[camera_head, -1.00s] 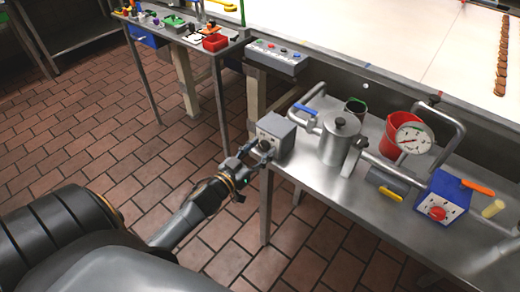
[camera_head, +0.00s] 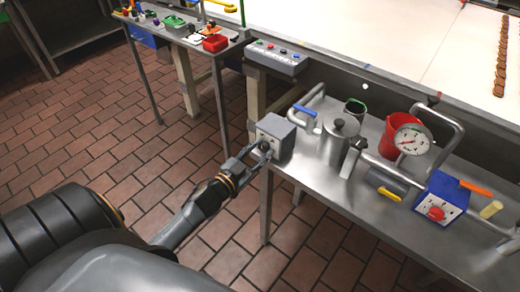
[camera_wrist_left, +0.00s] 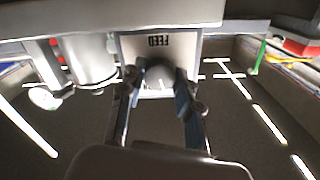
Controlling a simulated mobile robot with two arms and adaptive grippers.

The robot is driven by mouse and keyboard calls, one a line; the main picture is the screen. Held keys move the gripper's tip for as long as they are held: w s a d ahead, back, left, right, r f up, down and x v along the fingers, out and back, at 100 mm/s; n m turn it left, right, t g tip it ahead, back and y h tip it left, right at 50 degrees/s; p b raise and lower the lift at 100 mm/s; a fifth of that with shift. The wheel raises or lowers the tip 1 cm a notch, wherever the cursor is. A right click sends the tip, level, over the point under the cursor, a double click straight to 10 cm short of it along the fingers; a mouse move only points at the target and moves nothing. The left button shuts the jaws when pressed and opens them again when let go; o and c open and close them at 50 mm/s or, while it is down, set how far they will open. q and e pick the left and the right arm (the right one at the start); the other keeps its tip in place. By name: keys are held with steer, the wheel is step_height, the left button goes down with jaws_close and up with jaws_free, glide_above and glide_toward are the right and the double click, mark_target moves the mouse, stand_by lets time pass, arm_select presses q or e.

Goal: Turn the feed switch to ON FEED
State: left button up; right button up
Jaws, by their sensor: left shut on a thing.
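The feed switch is a grey box (camera_head: 277,137) at the left end of the steel table, with a dark round knob on its front. In the left wrist view its face (camera_wrist_left: 135,45) shows the word FEED upside down, and the knob (camera_wrist_left: 160,72) sits below that word. My left gripper (camera_head: 264,150) is at the front of the box, shut on the knob. In the left wrist view its two fingers (camera_wrist_left: 157,84) lie on either side of the knob. The knob's pointer and the ON FEED mark cannot be made out. My right gripper is not in view.
A steel pot (camera_head: 340,140) with pipes stands right of the box. Behind it are a red bucket (camera_head: 395,130) and a dial gauge (camera_head: 411,141). A blue box with a red knob (camera_head: 441,196) is farther right. A button panel (camera_head: 277,57) is behind. Open floor lies left.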

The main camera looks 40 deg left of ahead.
arm_select(q)
steer(key=m, duration=0.4)
steer(key=shift+m, duration=2.9)
steer(key=o, duration=1.2)
steer(key=shift+c, duration=0.2)
steer(key=s, duration=1.2)
steer(key=shift+a, duration=0.4)
